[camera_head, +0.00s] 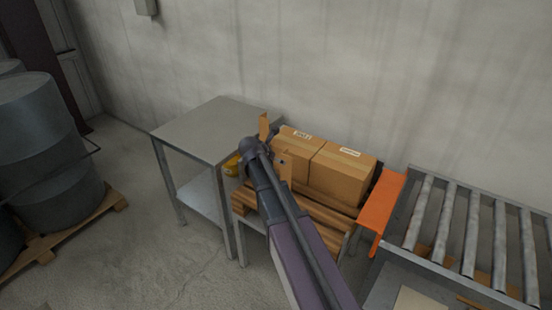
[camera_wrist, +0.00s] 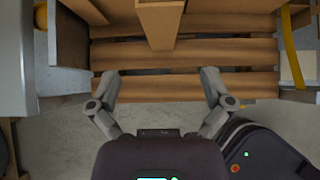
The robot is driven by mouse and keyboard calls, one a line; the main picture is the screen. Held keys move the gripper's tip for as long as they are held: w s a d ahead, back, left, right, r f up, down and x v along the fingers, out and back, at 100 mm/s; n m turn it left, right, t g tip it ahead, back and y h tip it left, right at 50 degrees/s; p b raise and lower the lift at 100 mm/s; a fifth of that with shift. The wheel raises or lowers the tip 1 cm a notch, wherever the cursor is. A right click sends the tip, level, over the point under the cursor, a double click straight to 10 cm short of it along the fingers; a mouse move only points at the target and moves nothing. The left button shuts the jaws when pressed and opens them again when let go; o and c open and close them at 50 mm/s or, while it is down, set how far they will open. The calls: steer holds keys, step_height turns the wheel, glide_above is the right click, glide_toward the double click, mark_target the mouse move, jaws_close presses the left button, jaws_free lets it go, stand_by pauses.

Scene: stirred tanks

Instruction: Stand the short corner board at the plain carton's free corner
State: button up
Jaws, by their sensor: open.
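Two brown cartons, a left one (camera_head: 291,150) and a right one (camera_head: 342,172), sit side by side on a wooden pallet (camera_head: 325,215). Both have labels on top, so I cannot tell which is plain. A tan board (camera_head: 285,166) stands upright in front of the left carton; in the wrist view this seems to be the board (camera_wrist: 160,24) ahead, between my fingers' lines. Another tan piece (camera_head: 264,125) rises at the left carton's far left. Which board is short is unclear. My gripper (camera_wrist: 158,78) is open, with nothing between its fingers.
A grey metal table (camera_head: 205,130) stands left, with a yellow object (camera_head: 232,166) beneath its top. An orange panel (camera_head: 382,199) and roller conveyor (camera_head: 465,235) are at the right. A yellow strap (camera_wrist: 291,50) hangs at the wrist view's right. Drums (camera_head: 45,140) stand far left.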

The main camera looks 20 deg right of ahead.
steer(key=shift+s, duration=0.1)
stand_by(0.6)
steer(key=s+a+f+m+g+y, duration=0.1)
steer(key=s+a+m+g+y, duration=0.1)
steer(key=s+m, duration=0.6)
steer(key=s+a+f+m+g+y, duration=0.1)
steer(key=s+a+m, duration=0.3)
steer(key=s+m, duration=0.5)
steer(key=s+a+f+m+g+y, duration=0.2)
steer(key=s+a+f+m+y, duration=0.1)
steer(key=s+m, duration=0.5)
steer(key=shift+s+a+f+m+g+y, duration=0.25)
steer(key=shift+s+a+m+g+y, duration=0.1)
steer(key=shift+a+y, duration=0.15)
steer(key=c, duration=0.7)
steer(key=shift+d, duration=0.15)
steer(key=shift+c, duration=0.2)
